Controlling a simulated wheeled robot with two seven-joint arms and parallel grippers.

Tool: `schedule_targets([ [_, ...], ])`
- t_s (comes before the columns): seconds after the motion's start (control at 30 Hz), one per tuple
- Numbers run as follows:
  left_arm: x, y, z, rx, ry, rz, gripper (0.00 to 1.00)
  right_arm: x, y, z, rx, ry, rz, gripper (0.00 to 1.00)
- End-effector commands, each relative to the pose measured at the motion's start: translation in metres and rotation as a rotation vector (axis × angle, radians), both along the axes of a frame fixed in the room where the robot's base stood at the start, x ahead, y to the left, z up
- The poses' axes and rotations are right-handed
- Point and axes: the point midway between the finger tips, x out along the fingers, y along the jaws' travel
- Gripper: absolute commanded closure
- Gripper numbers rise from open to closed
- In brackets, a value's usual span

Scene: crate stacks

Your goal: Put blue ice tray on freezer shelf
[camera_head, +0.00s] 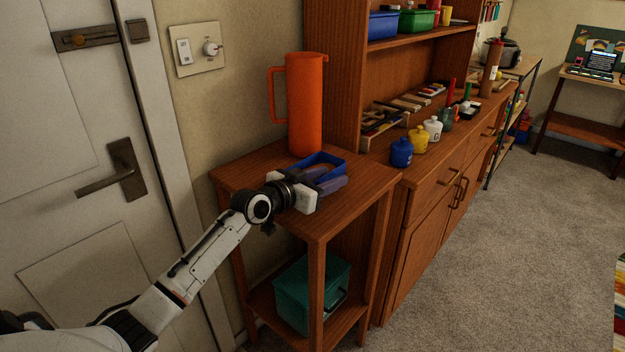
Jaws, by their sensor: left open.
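A blue ice tray (325,160) lies on the top of a small wooden side table (226,174), just in front of an orange pitcher. My left gripper (331,178) reaches in from the left, low over the tabletop at the tray's near side. Its jaws are open, and its fingers overlap the tray in the picture. I cannot tell whether they touch it. The gripper hides part of the tray. My right gripper is not in view, and I see no freezer shelf.
The tall orange pitcher (305,105) stands close behind the tray. A teal bin (311,295) sits on the table's lower shelf. A wooden cabinet (425,215) stands to the right with several jars on it. A door (75,150) is at left. Carpet (520,245) is open at right.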

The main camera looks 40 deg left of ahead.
Motion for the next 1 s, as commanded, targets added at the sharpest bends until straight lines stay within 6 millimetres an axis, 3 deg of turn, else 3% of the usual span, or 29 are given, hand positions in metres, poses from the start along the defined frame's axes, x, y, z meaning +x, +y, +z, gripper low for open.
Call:
schedule_targets([
  [0.23,0.002,0.000,0.000,0.001,0.000,0.000,0.59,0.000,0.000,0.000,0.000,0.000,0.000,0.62],
  [0.5,0.002,0.000,0.000,0.001,0.000,0.000,1.00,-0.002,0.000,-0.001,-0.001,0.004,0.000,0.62],
  [0.8,0.002,0.000,0.003,0.002,-0.003,0.000,1.00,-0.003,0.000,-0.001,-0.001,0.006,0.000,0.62],
  [1.0,0.002,0.000,0.034,0.004,-0.006,-0.001,1.00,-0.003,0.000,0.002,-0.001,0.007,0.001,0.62],
])
